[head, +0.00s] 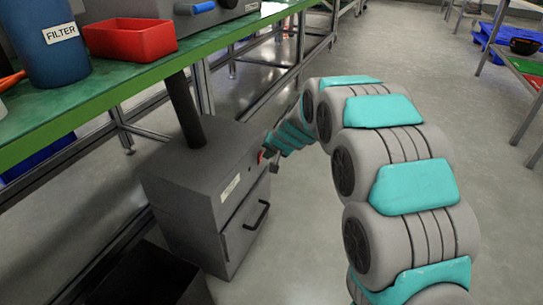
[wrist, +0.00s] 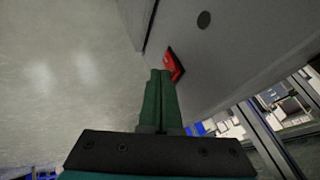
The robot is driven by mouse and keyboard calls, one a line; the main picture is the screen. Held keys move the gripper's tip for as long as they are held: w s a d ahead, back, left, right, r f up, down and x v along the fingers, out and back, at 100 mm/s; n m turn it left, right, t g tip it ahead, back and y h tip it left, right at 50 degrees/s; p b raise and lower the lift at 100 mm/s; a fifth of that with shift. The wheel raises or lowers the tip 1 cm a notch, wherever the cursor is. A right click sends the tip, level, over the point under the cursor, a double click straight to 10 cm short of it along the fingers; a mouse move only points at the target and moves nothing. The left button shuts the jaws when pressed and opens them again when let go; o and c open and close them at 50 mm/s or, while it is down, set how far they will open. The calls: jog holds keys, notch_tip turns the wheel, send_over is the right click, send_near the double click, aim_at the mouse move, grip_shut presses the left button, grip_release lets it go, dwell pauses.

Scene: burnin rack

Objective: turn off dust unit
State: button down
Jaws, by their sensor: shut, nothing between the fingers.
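The dust unit (head: 184,199) is a dark grey box on the floor under the green-edged bench, with a pipe (head: 184,108) rising from its top. Its front has a pale label, a black handle (head: 258,215) and a small red switch (head: 261,157). In the wrist view the red switch (wrist: 174,65) sits on the grey panel, just beyond my fingertips. My gripper (wrist: 161,73) is shut and empty, its tips at or very near the switch's left edge; I cannot tell whether they touch. In the head view my gripper (head: 272,164) is small beside the switch.
The bench (head: 105,95) overhangs the unit and holds a red bin (head: 130,39) and a blue filter canister (head: 47,42). A dark open box (head: 150,280) stands at the lower left. The floor (head: 300,235) right of the unit is clear.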

jog(key=shift+w+a, duration=0.1)
jog(key=shift+a, duration=0.1)
jog(key=shift+r, duration=0.15)
jog(key=shift+r+p, duration=0.75)
jog(key=shift+d, duration=0.1)
